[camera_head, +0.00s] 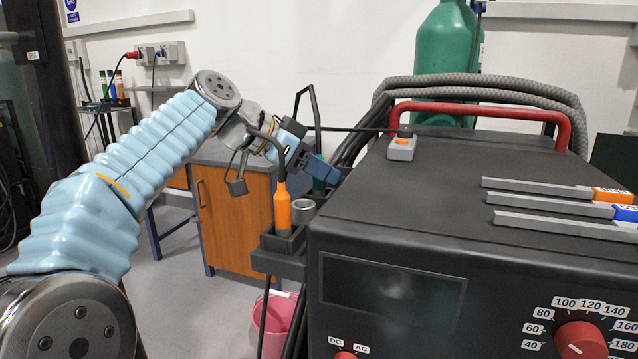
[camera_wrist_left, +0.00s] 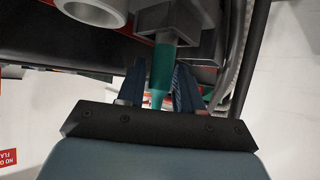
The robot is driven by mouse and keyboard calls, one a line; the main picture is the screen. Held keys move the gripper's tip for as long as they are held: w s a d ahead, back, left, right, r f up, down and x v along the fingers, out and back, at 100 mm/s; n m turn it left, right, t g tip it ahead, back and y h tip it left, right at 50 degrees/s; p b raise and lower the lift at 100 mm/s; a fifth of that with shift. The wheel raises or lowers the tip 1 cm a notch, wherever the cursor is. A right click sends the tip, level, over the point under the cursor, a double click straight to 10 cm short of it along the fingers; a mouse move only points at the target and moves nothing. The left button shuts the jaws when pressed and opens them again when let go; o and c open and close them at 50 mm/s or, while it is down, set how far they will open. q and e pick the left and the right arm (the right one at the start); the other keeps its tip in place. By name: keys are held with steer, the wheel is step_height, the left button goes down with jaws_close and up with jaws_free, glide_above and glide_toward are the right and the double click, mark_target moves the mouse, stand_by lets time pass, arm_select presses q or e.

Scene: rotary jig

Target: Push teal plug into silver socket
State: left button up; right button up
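My left gripper (camera_head: 325,172) is at the left side of the black machine, at the small side tray. In the left wrist view its two fingers (camera_wrist_left: 160,90) stand apart on either side of the teal plug (camera_wrist_left: 162,68), with narrow gaps; firm contact does not show. The plug's far end is at a grey square holder (camera_wrist_left: 190,46). In the head view a bit of teal plug (camera_head: 318,186) shows below the fingers. A silver round socket (camera_head: 303,205) sits in the tray beside it, and its ring shows in the left wrist view (camera_wrist_left: 118,14). My right gripper is not in view.
An orange handle (camera_head: 283,210) with a black cable stands in the tray (camera_head: 278,264), close to my left gripper. A pink bucket (camera_head: 272,325) is below.

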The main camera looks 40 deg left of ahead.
arm_select(q)
steer(key=shift+c, duration=0.4)
jaws_close()
steer(key=shift+r, duration=0.1)
